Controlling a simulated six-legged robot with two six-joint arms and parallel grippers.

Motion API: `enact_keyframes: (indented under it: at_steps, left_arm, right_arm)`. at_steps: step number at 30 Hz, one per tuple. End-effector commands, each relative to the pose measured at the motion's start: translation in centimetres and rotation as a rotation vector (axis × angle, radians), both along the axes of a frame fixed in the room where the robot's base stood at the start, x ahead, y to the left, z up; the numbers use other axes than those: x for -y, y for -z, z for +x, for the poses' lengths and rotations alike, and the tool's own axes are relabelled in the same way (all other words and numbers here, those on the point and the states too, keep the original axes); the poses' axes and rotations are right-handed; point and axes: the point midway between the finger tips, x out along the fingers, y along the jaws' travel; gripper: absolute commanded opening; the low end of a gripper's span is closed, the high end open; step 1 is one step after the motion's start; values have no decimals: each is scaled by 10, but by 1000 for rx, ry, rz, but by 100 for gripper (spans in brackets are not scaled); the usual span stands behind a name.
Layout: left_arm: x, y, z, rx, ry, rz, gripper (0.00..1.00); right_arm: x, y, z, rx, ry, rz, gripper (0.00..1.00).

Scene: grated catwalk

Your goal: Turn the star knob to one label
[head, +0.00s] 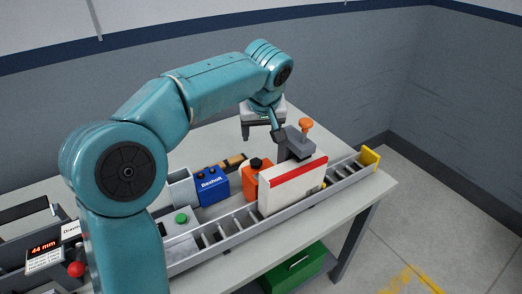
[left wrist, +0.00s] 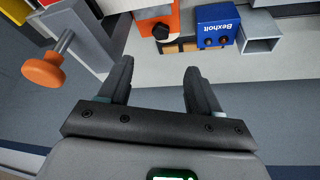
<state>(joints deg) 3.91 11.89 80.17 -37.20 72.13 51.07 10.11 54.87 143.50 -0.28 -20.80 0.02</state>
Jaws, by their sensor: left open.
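The black star knob (head: 256,163) sits on an orange box (head: 249,188) at the back of the bench. In the left wrist view the knob (left wrist: 160,31) shows as a dark lobed shape on the orange housing, beyond the fingertips. Its labels are too small to read. My left gripper (head: 262,136) is open and empty, held above and behind the orange box, apart from the knob. In the left wrist view its two fingers (left wrist: 158,68) are spread wide with bare bench top between them. My right gripper is not in view.
A blue Bexholt box (head: 213,184) stands left of the orange box. A grey block with an orange-topped post (head: 306,124) stands close on the right. A white and red panel (head: 292,185) and a roller track (head: 222,229) lie in front. A green button (head: 181,218) is nearer.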

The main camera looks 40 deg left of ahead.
Motion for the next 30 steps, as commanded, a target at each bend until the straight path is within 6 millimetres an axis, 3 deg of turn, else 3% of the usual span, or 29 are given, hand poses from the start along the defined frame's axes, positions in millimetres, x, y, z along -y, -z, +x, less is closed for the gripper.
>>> enact_keyframes:
  at_steps: [5, 21, 30]
  left_arm:
    - [-2, 3, -5, 1, -14, 4, 64]
    - [-34, 111, 22, -3, -10, 2, 64]
    - [-45, 144, 33, 1, -9, 2, 64]
  right_arm:
    - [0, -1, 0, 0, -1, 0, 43]
    - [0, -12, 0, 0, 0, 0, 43]
    - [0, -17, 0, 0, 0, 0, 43]
